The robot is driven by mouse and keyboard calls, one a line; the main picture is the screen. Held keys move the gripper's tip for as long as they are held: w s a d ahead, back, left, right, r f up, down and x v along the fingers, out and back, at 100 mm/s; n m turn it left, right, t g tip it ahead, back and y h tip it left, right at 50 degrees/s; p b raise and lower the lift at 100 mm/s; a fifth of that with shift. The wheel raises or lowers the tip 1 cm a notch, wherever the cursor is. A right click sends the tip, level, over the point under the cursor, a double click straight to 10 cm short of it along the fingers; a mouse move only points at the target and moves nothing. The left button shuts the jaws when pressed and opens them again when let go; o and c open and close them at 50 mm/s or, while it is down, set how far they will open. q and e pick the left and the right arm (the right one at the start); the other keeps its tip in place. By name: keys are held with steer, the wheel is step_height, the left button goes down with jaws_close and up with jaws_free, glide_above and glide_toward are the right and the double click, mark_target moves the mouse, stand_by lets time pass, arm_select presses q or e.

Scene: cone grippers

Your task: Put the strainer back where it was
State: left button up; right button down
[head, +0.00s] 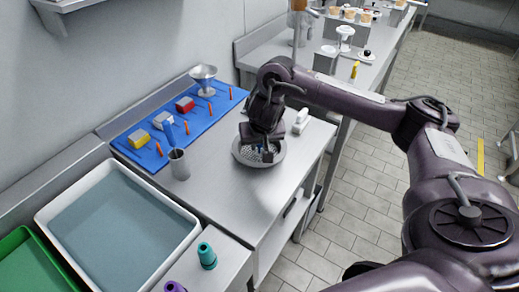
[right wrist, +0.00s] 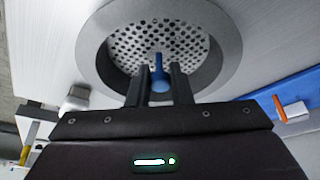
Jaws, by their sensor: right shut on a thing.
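The strainer (head: 241,157) is a round grey dish with a wide plain rim and a perforated middle. It is at the right part of the steel counter, and in the right wrist view (right wrist: 224,30) it fills the top centre. A blue upright grip (right wrist: 158,64) rises at its middle. My right gripper (head: 264,152) points down over the strainer, with its fingers (right wrist: 160,88) shut on the blue grip. I cannot tell whether the strainer touches the counter. My left gripper is not in view.
A blue mat (head: 143,162) along the wall holds a yellow, a grey and a red block, orange pegs and a metal funnel (head: 203,78). A steel cup (head: 179,165) stands in front. A white object (head: 301,120) is right of the strainer. A water-filled white tray (head: 120,220) is front left.

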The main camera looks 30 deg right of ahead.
steer(key=shift+f, duration=0.15)
steer(key=c, duration=1.3)
jaws_free()
steer(key=shift+f, duration=0.15)
steer(key=shift+r, duration=0.2)
steer(key=p+v, duration=0.9)
steer(key=v, duration=0.3)
